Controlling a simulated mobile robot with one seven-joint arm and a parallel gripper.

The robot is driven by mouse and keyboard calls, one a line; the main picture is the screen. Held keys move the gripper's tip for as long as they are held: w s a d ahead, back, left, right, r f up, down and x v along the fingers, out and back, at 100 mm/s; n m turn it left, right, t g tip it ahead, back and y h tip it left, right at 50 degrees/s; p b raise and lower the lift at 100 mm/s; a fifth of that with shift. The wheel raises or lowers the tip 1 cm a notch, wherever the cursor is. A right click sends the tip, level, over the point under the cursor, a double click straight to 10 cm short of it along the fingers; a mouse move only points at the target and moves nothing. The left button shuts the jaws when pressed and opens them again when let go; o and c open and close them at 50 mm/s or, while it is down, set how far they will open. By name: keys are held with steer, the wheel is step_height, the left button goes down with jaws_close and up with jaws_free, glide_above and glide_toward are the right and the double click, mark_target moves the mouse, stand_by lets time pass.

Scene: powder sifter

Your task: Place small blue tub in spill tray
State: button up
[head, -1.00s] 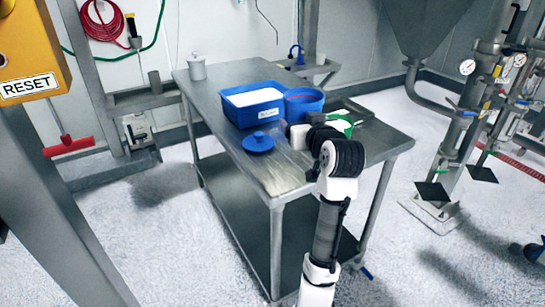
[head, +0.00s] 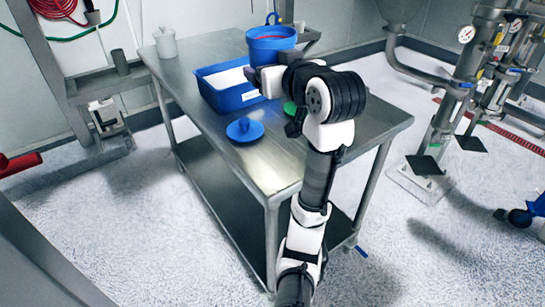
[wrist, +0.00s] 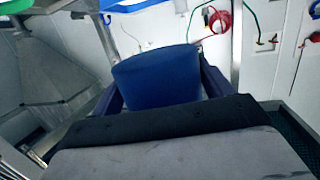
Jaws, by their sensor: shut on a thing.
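The small blue tub (head: 271,47) is lifted above the far part of the steel table, with a reddish line near its rim. My gripper (head: 258,74) is shut on it. In the wrist view the tub's blue side (wrist: 156,80) fills the space between the fingers. A dark tray on the right side of the table, likely the spill tray, is hidden behind my arm in the current head view.
A blue rectangular bin (head: 222,96) with white contents stands below and left of the tub. A blue lid with a knob (head: 245,130) lies on the table (head: 200,120). A green item (head: 290,108) shows beside my arm. A white jar (head: 166,43) stands at the back left corner.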

mark_target(273, 159)
step_height(273, 159, down, 20)
steer(key=shift+r, duration=0.25)
stand_by(0.4)
steer(key=shift+f, duration=0.15)
steer(key=shift+f+b, duration=0.35)
steer(key=shift+f, duration=0.1)
steer(key=o, duration=1.5)
steer(key=shift+f, duration=0.1)
steer(key=o, duration=0.4)
steer(key=shift+o, duration=0.2)
steer(key=shift+r, duration=0.2)
